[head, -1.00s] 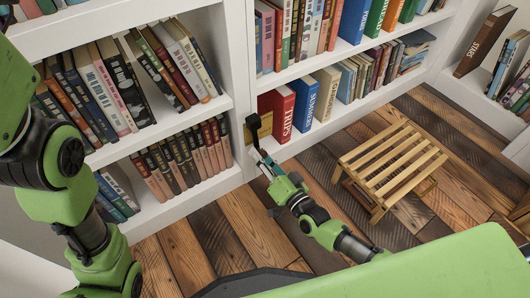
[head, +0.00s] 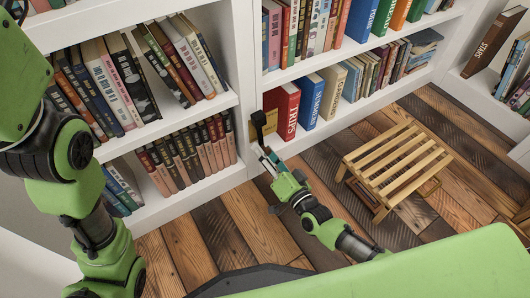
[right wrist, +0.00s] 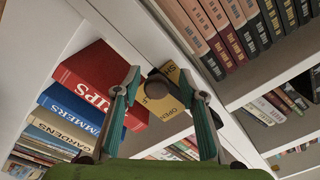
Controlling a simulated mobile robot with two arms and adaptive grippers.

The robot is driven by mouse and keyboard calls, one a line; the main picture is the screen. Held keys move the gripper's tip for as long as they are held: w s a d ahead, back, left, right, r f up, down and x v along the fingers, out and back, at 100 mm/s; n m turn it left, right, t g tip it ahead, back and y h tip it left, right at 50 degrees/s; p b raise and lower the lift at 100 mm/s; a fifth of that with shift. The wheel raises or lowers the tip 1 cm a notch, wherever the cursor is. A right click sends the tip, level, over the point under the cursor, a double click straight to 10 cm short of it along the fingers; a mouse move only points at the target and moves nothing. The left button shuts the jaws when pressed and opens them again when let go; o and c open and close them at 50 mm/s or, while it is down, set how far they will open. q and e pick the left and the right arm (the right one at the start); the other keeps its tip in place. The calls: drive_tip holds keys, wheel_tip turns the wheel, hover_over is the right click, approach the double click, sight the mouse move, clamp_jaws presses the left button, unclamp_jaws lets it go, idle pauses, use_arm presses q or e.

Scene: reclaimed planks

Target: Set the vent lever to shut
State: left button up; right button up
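The vent lever (head: 259,120) is a dark arm with a round black knob, on a yellow plate (head: 253,131) at the white shelf upright. In the right wrist view the dark knob (right wrist: 157,85) covers part of the yellow plate (right wrist: 172,72), and its lettering is only partly readable. My right gripper (head: 264,153) reaches to the lever from below. In the right wrist view its two fingers (right wrist: 160,88) stand apart, on either side of the knob; I cannot tell whether one touches it. My left arm is at the left, its gripper out of view.
A red book (head: 284,112) stands close to the right of the lever, with a blue book (head: 309,103) beside it. White shelves (head: 200,188) full of books surround the lever. A slatted wooden stool (head: 398,163) stands on the plank floor (head: 262,222).

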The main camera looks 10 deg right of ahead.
drive_tip(key=shift+s+f, duration=0.1)
drive_tip(key=shift+s, duration=0.1)
drive_tip(key=v, duration=1.1)
drive_tip(key=shift+s+d, duration=0.15)
drive_tip(key=shift+s, duration=0.15)
